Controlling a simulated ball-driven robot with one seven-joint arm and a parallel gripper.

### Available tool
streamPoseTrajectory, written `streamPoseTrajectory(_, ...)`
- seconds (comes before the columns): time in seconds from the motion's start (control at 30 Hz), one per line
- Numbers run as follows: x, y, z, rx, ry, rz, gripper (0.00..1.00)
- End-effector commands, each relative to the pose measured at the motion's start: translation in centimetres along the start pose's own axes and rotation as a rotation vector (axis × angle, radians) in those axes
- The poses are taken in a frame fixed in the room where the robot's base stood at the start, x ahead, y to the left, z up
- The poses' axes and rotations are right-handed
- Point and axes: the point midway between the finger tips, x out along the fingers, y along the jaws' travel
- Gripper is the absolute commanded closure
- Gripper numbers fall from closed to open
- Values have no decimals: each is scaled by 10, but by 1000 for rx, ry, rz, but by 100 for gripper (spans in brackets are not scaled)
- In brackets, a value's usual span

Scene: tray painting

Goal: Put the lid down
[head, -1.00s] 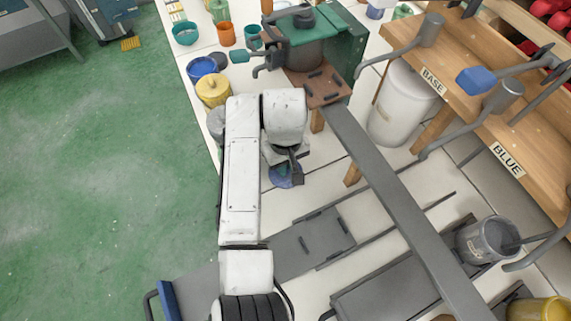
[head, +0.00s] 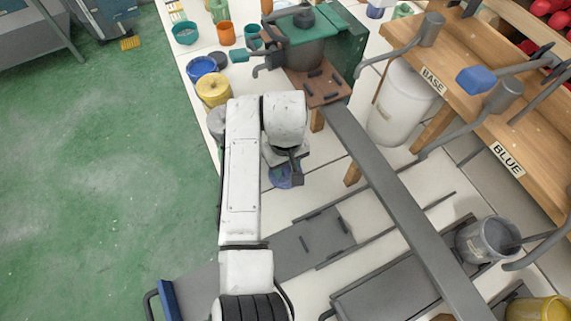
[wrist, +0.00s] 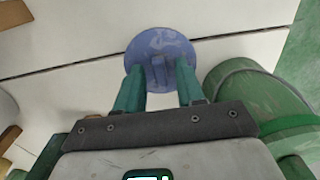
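The blue round lid (wrist: 160,42) lies flat on the pale surface in the wrist view, with a small raised knob near its middle. In the head view part of the lid (head: 281,178) shows below my wrist. My gripper (wrist: 160,72) has its two teal fingers apart, one on each side of the knob. Gaps show between the fingers and the knob, so it looks open and not holding the lid. The exact height of the fingertips over the lid is hard to tell.
A green round container (wrist: 250,92) stands close on the right in the wrist view. In the head view a yellow pot (head: 213,90) and a blue pot (head: 202,67) stand left. A long grey beam (head: 390,205) runs along the right.

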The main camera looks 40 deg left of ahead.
Motion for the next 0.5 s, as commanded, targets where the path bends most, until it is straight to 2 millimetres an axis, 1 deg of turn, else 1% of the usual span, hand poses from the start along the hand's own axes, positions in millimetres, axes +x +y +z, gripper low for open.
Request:
streamPoseTrajectory(0.17,-21,1,-1,1,5,2,62)
streamPoseTrajectory(0.5,-89,0,-1,0,5,1,62)
